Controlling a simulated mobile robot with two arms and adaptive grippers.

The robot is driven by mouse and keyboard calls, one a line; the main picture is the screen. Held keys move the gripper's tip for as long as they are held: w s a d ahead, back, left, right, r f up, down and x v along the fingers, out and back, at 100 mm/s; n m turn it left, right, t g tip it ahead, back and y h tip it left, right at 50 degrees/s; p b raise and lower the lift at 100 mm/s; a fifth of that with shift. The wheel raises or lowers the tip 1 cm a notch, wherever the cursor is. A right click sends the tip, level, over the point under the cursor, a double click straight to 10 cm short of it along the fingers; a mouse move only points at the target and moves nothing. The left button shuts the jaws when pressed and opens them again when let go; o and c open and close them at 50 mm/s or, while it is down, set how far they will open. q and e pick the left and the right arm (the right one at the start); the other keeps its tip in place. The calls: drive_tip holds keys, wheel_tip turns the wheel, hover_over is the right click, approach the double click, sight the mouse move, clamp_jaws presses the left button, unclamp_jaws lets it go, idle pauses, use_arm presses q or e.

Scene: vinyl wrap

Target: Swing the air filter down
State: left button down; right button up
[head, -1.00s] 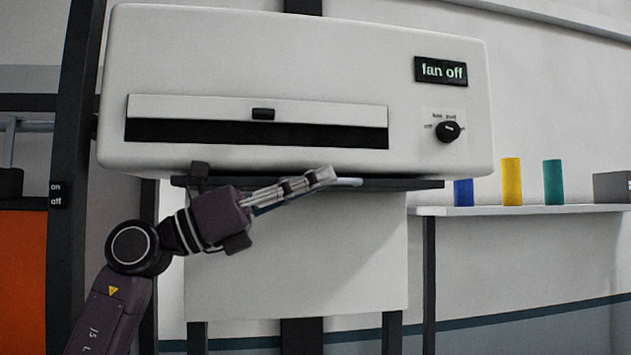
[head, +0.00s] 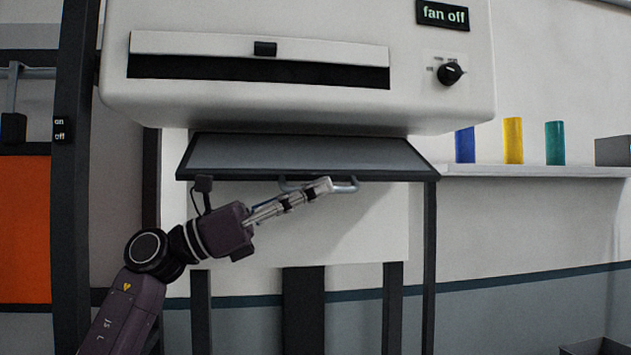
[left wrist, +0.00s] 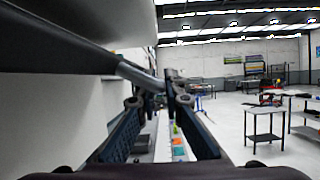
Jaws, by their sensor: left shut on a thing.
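The air filter (head: 310,153) is a grey panel with a dark frame, under the white unit (head: 300,110). It is tilted, its near edge hanging lower than its back edge. A bar handle (head: 347,186) is on that near edge. My left gripper (head: 324,186) is shut on the handle. In the left wrist view the handle (left wrist: 140,77) runs to between the fingers of my left gripper (left wrist: 160,103), and the filter's dark frame (left wrist: 55,42) crosses the upper left. My right gripper is in neither view.
The unit has a slot, a "fan off" sign (head: 443,14) and a knob (head: 450,74). A shelf (head: 540,171) on the right holds blue, yellow and teal cylinders and a grey box (head: 612,151). A dark post (head: 75,180) stands left. The space below the filter looks mostly free.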

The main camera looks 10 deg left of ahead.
use_arm(q)
drive_tip(key=shift+w+a+f, duration=0.1)
drive_tip(key=shift+w+f, duration=0.25)
drive_tip(key=shift+f, duration=0.15)
drive_tip(key=c, duration=2.3)
unclamp_jaws()
drive_tip(key=shift+a, duration=0.1)
drive_tip(key=v, duration=0.7)
drive_tip(key=shift+a+f, duration=0.15)
drive_tip(key=shift+a, duration=0.1)
